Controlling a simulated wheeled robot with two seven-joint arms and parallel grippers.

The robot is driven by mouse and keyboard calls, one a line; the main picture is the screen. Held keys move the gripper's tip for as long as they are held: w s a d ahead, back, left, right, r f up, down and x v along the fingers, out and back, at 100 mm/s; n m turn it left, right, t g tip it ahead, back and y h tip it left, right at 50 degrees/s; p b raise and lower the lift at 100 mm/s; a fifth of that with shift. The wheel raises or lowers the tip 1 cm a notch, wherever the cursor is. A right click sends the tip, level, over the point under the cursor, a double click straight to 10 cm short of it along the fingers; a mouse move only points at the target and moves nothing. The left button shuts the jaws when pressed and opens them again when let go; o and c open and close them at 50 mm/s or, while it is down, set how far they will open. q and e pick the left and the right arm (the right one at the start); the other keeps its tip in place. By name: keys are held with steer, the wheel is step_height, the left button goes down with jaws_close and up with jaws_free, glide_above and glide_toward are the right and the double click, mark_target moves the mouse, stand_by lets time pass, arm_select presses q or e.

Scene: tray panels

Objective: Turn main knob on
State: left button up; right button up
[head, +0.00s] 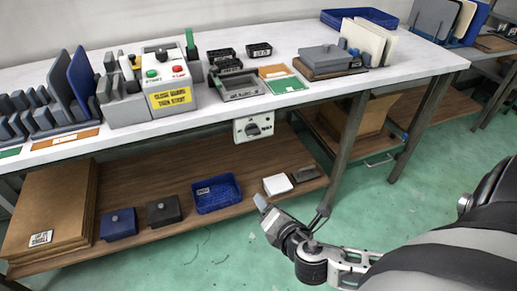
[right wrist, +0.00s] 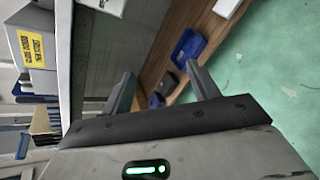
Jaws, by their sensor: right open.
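The main knob (head: 252,129) is a grey rotary knob on a white box (head: 240,138), mounted under the front edge of the white table. A cut-off corner of what looks like this white box (right wrist: 104,5) shows at the top of the right wrist view. My right gripper (head: 264,205) is below and slightly right of the knob in the head view, apart from it, over the floor by the lower shelf. In the right wrist view its two fingers (right wrist: 163,82) are spread with nothing between them. My left gripper is not in view.
A control box with a yellow label (head: 170,97) stands on the white table (head: 330,88). The lower wooden shelf (head: 150,243) holds a blue basket (head: 218,197), lidded boxes and a white block (head: 277,185). A table leg (head: 345,150) stands right of the knob. The green floor is clear.

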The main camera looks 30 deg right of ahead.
steer(key=w+d+r+n+t+h+b, duration=0.1)
steer(key=w+d+r+n+t+b, duration=0.25)
steer(key=n, duration=0.55)
steer(key=n+t, duration=0.1)
glide_toward(255, 135)
steer(key=x, duration=0.7)
steer(key=shift+w, duration=0.25)
steer(key=shift+w+d, duration=0.1)
steer(key=shift+w, duration=0.35)
steer(key=c, duration=1)
